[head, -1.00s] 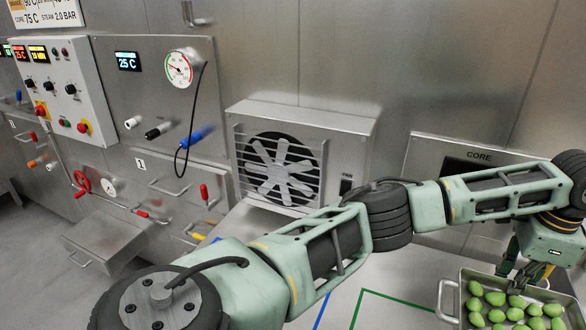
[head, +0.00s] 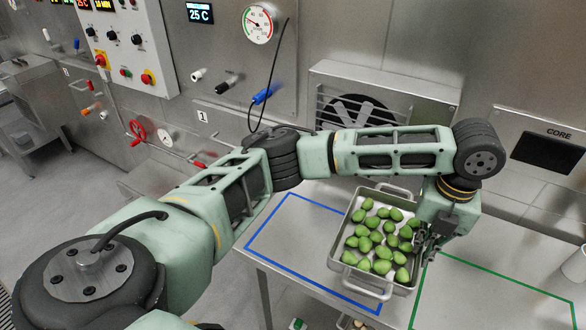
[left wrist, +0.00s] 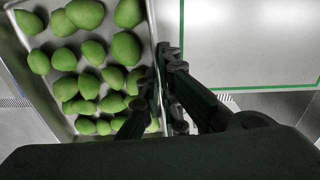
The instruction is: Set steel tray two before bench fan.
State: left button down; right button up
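My left gripper (head: 424,243) is at the tray's right side. In the left wrist view its fingers (left wrist: 170,62) lie on either side of the tray wall (left wrist: 152,30), shut on it. My left arm hides part of the fan. My right gripper is out of view.
The blue outline (head: 262,228) is bare on its left side. A green outline (head: 490,280) to the right encloses clear bench. A CORE panel (head: 548,150) stands behind at right. A pale object (head: 570,262) is cut off at the right edge.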

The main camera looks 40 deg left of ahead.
aim_at(366, 229)
pick_arm(q)
jog(key=shift+m, duration=0.4)
jog(key=a+f+p, duration=0.1)
jog(key=a+f, duration=0.1)
jog(key=a, duration=0.2)
jog(key=s+a+f+p, duration=0.1)
jog(key=a+f, duration=0.1)
jog(key=a, duration=0.2)
jog(key=a+f+p, duration=0.1)
jog(key=a+f, duration=0.1)
jog(key=a, duration=0.2)
jog(key=shift+s+f, duration=0.4)
notch_tip(366, 229, down, 4)
jog(key=shift+a+r+p, duration=0.1)
jog(key=shift+r+p, duration=0.15)
jog(key=shift+p, duration=0.3)
jog(key=shift+f, duration=0.45)
jog(key=c, duration=2.4)
grip_release()
jog(key=shift+f, duration=0.15)
jog(key=shift+c, duration=0.2)
jog(key=o, duration=0.5)
jog(key=shift+c, duration=0.2)
